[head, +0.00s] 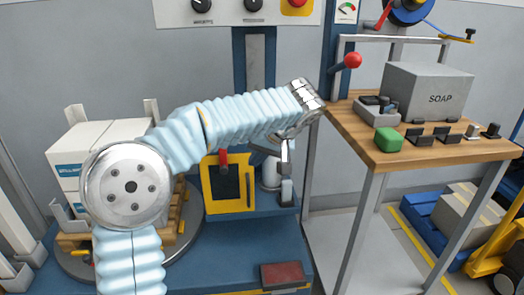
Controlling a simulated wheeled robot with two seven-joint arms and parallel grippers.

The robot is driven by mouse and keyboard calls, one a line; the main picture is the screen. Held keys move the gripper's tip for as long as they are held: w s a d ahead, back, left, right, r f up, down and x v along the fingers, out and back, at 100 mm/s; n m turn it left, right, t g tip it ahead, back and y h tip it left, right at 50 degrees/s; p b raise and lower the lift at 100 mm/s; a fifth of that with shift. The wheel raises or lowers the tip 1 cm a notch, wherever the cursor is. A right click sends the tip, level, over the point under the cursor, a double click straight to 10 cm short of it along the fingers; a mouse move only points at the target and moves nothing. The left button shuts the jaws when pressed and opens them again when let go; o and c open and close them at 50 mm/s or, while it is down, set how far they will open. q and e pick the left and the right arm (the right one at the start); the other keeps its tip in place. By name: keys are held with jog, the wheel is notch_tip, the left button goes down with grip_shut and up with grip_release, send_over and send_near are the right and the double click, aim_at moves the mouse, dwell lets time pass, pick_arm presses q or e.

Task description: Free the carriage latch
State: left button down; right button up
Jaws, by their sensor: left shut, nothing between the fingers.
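A blue mast (239,60) with a grey inner strip rises against the back wall. Low in front of it is a yellow-framed dark panel (228,184), apparently part of the carriage. A small red handle (223,158) stands at the panel's top edge and may be the latch; I cannot tell its state. A pale cylinder (269,174) is right of the panel, partly hidden. My left gripper (287,200) points down, shut and empty, right of the panel and in front of the cylinder's right side. It is apart from the red handle. My right gripper is out of view.
White boxes (72,140) sit on a wooden pallet at left, partly behind my left arm. A wooden table (440,152) at right holds a soap box (428,90), a green block (388,140) and small parts. A red-knobbed lever (352,61) juts out above. A dark red pad (282,274) lies below.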

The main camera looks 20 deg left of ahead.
aim_at(223, 161)
pick_arm(q)
jog(key=a+f, duration=0.3)
jog(key=a, duration=0.2)
jog(key=shift+s+a+f, duration=0.2)
jog(key=shift+s+a, duration=0.05)
jog(key=shift+s, duration=0.1)
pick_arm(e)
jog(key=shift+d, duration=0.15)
